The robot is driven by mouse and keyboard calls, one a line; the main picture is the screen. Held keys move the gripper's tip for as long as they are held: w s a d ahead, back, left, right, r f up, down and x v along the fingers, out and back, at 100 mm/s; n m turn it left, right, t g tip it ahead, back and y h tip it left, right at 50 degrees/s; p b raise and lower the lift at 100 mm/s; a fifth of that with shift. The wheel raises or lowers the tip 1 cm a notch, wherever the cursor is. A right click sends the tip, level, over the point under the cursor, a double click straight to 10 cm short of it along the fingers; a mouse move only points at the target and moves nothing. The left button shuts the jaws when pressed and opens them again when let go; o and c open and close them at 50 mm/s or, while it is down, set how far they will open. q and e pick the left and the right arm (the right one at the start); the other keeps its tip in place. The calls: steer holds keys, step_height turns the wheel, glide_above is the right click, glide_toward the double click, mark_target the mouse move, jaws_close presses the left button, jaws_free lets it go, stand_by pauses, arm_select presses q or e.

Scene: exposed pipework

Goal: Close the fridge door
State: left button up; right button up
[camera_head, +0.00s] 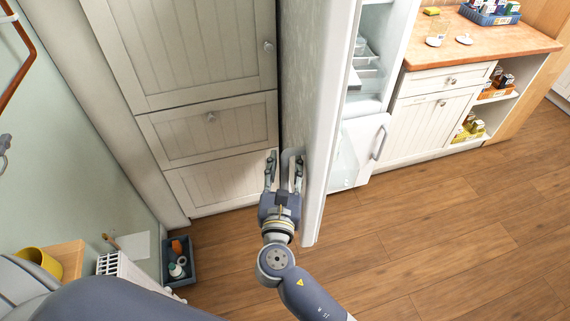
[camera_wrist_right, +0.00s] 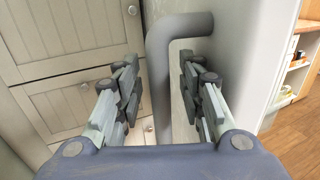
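The fridge door (camera_head: 322,100) stands open and is seen nearly edge-on in the head view. Its white inner edge faces right, toward the lit fridge interior (camera_head: 368,75). A grey bent handle (camera_head: 289,158) is on the door's left face; it also shows as a thick bar in the right wrist view (camera_wrist_right: 160,85). My right gripper (camera_head: 284,172) is at the handle with its fingers apart, one on each side of the bar. In the right wrist view, gaps show between the bar and both fingers (camera_wrist_right: 160,95). My left gripper is not in view.
Pale panelled cabinets (camera_head: 205,120) stand close behind the gripper, left of the door. A white lower compartment front (camera_head: 358,150) with a handle sits under the fridge interior. A counter (camera_head: 490,42) is at the right. A blue box (camera_head: 180,265) is on the floor. Wooden floor is clear at right.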

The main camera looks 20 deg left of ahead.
jaws_close()
steer(key=shift+d, duration=0.1)
